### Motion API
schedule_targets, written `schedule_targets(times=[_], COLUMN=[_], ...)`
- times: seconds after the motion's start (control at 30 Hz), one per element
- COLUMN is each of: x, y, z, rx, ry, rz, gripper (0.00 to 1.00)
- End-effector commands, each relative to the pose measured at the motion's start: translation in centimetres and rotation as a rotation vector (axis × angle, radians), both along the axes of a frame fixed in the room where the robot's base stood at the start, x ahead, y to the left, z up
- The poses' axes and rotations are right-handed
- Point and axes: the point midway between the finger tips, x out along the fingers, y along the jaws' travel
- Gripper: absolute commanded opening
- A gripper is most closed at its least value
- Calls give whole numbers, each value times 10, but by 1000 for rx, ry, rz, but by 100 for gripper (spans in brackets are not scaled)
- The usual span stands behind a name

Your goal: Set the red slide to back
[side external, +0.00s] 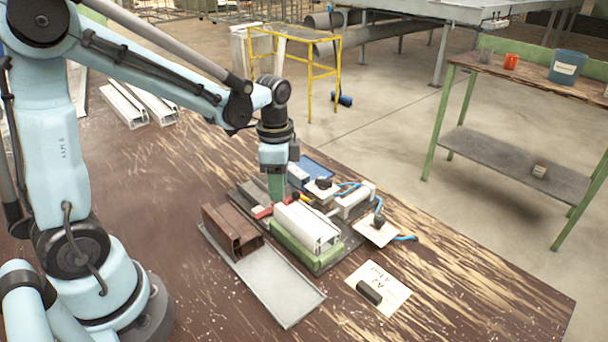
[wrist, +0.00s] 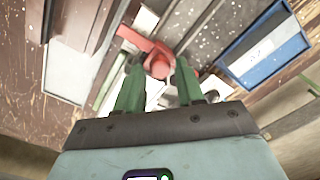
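The red slide (side external: 262,211) shows as a small red piece at the left end of the clamp fixture (side external: 330,257), partly hidden by my gripper. In the wrist view the red slide (wrist: 142,40) has a bar and a round knob (wrist: 158,66). My gripper (wrist: 159,72) has green fingers spread apart, with the knob in line with the gap between them. I cannot tell whether the fingers touch it. In the side view my gripper (side external: 276,190) points down just above the slide. A white profile (side external: 308,228) lies on a green block (side external: 300,250) in the fixture.
A brown profile (side external: 230,235) and a grey tray (side external: 265,285) lie in front of the fixture. A blue tray (side external: 319,166) is behind it. Blue hoses (side external: 350,187) and a card with a black block (side external: 369,292) are to the right. The table's right end is clear.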

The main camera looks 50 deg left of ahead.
Motion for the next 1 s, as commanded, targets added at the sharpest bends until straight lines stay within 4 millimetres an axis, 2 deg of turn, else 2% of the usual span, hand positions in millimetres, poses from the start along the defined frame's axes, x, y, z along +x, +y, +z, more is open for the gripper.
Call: schedule_targets(times=[0.13,0.43,0.6,0.7,1.0], x=[0,0,0,0,0], y=[0,0,0,0,6], z=[-7,-8,-8,-8,-8], rx=[0,0,0,0,-1], ry=[0,0,0,0,1], rz=[0,0,0,0,2], gripper=[38,38,12,0,0])
